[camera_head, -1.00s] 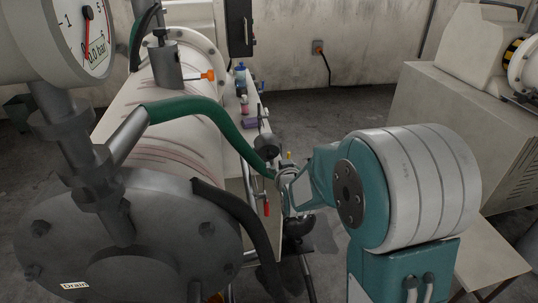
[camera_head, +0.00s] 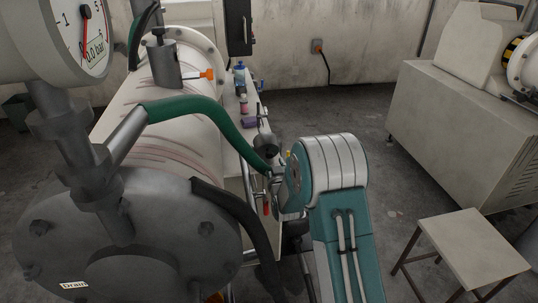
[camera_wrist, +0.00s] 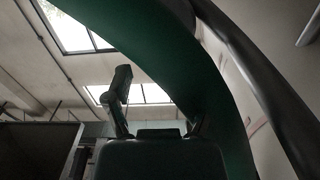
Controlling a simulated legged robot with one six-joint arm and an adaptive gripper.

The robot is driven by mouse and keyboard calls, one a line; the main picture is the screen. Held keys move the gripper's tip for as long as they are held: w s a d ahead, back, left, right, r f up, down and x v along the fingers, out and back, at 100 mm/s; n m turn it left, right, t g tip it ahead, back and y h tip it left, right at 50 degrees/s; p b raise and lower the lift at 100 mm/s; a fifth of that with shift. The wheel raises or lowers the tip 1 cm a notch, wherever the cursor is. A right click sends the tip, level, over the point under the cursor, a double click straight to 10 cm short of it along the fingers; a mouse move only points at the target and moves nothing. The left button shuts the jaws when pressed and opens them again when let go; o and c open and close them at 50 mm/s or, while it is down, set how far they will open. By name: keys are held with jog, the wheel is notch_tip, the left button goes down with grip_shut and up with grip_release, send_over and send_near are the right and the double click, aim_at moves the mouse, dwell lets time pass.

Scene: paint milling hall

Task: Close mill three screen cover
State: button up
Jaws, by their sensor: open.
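A pale horizontal mill drum (camera_head: 168,138) lies at the left in the head view, with a dark round bolted end flange (camera_head: 130,245) marked "Drain" nearest me. I cannot tell which part is the mill three screen cover. My teal and white arm stands right of the drum, and its far end is hidden behind its own joint in the head view. In the wrist view my gripper (camera_wrist: 158,118) is open with nothing seen between its fingers.
The green hose (camera_head: 190,108) and a black hose (camera_head: 235,215) hang between the drum and my arm. A pressure gauge (camera_head: 88,35) stands at left. Small bottles (camera_head: 241,80) sit on a ledge. A stool (camera_head: 472,245) and another machine (camera_head: 460,130) stand right; floor between is clear.

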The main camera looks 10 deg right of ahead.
aim_at(270, 156)
jog(key=shift+w, duration=2.55)
grip_shut()
